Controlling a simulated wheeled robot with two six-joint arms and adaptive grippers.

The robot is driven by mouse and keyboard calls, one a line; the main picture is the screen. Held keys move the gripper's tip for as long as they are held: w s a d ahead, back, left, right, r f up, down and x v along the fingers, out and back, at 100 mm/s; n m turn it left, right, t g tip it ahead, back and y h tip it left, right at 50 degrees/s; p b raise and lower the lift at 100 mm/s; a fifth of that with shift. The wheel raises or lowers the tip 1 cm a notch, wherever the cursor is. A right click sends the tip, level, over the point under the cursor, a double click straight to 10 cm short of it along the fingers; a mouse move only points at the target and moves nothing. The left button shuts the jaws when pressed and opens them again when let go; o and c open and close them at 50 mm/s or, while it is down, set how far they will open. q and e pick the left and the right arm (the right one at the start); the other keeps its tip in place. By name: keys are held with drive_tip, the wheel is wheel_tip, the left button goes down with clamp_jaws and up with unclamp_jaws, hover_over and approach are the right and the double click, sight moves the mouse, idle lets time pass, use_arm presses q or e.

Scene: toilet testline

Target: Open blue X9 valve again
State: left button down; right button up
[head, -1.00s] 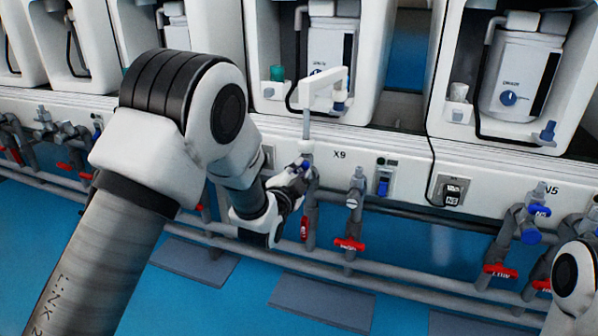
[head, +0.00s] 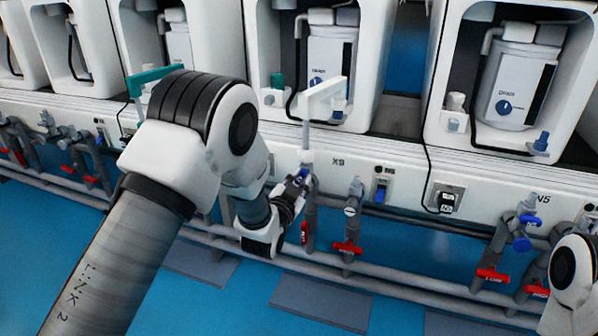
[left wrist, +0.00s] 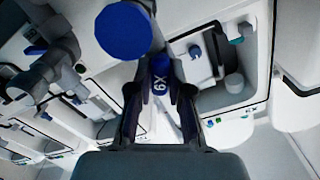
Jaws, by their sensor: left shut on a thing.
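The blue X9 valve handle (left wrist: 160,72) sits between the two fingers of my left gripper (left wrist: 160,92) in the left wrist view, with its X9 lettering upside down. My left gripper is shut on it. In the head view, my left gripper (head: 300,180) is at the valve on the grey pipe below the X9 label (head: 338,161). Only a little blue of the handle shows there; the fingers hide the rest. A round blue disc (left wrist: 123,30) stands just beyond the fingers in the wrist view. My right gripper is out of view.
A red-handled valve (head: 347,248) is on the pipe to the right, and another red handle (head: 305,232) is just below my gripper. A white bracket (head: 322,97) rises above the valve.

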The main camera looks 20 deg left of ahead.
use_arm(q)
drive_tip(key=n+p, duration=0.2)
drive_tip(key=n, duration=0.1)
drive_tip(key=shift+r, duration=0.15)
drive_tip(key=shift+n+p, duration=1)
drive_tip(key=shift+n, duration=0.3)
drive_tip(key=shift+f, duration=0.2)
drive_tip(key=c, duration=1.1)
unclamp_jaws()
drive_tip(key=shift+s, duration=0.1)
drive_tip(key=s, duration=1.1)
drive_tip(key=shift+s+a, duration=0.15)
drive_tip(key=shift+s, duration=0.25)
